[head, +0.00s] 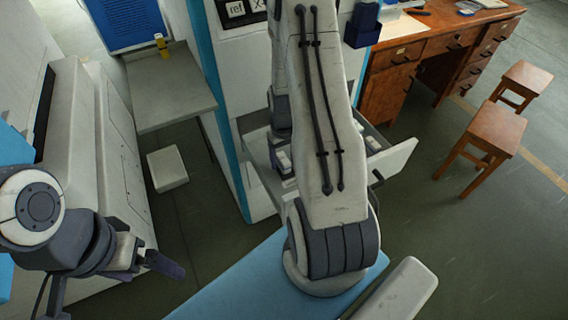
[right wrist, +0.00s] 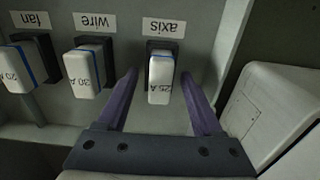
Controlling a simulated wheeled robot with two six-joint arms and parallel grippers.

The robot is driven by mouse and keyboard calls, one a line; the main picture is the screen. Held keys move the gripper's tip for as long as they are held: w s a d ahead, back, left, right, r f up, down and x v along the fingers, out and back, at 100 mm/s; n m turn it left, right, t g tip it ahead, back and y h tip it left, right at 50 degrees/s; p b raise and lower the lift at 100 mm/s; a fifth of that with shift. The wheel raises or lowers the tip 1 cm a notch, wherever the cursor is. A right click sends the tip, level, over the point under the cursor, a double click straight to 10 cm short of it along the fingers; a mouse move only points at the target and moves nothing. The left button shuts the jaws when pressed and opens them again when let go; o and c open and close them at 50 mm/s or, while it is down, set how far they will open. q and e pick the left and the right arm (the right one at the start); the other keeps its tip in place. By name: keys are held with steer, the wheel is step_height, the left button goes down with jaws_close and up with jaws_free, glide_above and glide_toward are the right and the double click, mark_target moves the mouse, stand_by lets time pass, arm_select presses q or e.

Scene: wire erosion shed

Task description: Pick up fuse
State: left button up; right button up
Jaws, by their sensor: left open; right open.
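In the right wrist view, the 25 A fuse (right wrist: 161,78) sits upside down in the picture in a dark holder under the "axis" label (right wrist: 165,27). It is white with a blue stripe. The 30 A fuse (right wrist: 84,72) under "wire" and another fuse (right wrist: 19,67) under "fan" sit to the left. In the head view my right arm hides that gripper. My left gripper (head: 165,264) is open and empty at lower left.
A grey housing (right wrist: 285,105) stands close to the right finger in the right wrist view. In the head view, an open compartment with a white front panel (head: 392,160) lies behind my right arm. A grey side table (head: 168,90), wooden desk (head: 440,42) and stools (head: 485,140) stand around.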

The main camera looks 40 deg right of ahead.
jaws_close()
